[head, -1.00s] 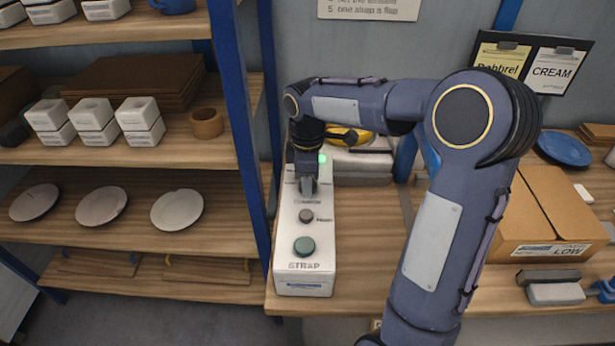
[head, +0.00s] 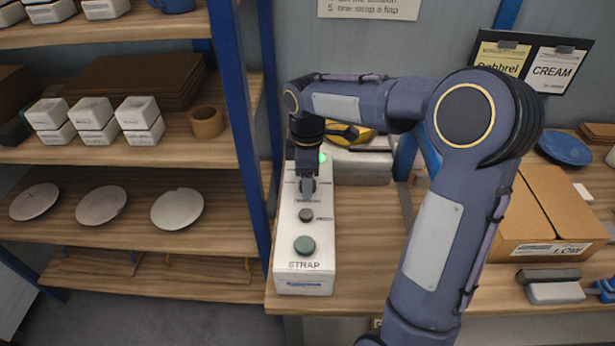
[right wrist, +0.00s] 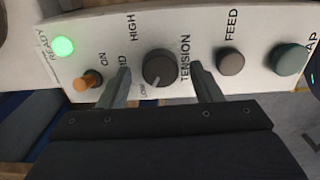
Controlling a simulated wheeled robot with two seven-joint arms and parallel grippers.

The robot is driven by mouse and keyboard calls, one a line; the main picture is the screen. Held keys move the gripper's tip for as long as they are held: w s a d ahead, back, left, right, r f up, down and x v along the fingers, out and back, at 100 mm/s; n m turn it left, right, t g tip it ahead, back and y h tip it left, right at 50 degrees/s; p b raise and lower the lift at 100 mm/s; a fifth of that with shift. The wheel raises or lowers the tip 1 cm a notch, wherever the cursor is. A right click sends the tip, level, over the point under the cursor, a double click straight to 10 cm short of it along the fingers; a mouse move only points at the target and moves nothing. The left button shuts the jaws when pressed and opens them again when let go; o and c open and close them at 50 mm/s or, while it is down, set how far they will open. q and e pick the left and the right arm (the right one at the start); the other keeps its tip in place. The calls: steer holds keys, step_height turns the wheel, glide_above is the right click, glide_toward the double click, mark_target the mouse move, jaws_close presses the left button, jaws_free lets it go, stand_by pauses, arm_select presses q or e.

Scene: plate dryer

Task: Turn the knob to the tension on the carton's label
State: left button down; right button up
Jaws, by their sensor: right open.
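The dark tension knob (right wrist: 160,67) sits on the white strapping panel (head: 287,262), between the HIGH, MID and LOW marks. Its pale pointer line appears to face the LOW mark (right wrist: 144,90). My right gripper (right wrist: 160,70) is open, with one finger on each side of the knob and a visible gap on both sides. In the head view the right gripper (head: 308,188) reaches down over the panel and hides most of the knob. The brown carton (head: 545,215) on the bench carries a label reading LOW (head: 566,249). My left gripper is not in view.
The panel also has an orange ON switch (right wrist: 87,80), a grey FEED button (right wrist: 230,61), a green STRAP button (head: 304,245) and a lit green READY lamp (right wrist: 63,46). A shelf rack (head: 240,120) stands close on the left.

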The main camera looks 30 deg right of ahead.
step_height(320, 180, up, 7)
steer(key=shift+r, duration=0.1)
stand_by(0.6)
steer(key=shift+s+r, duration=0.1)
steer(key=s+a+f+m+t+y, duration=0.2)
steer(key=s+m, duration=0.4)
steer(key=s, duration=0.5)
steer(key=s+a+f+m+t+y, duration=0.1)
steer(key=s+a+m, duration=0.4)
steer(key=s, duration=0.6)
steer(key=f+m+t, duration=0.1)
steer(key=m+t, duration=0.1)
steer(key=shift+f+m+t+y, duration=0.3)
steer(key=shift+f+y, duration=0.1)
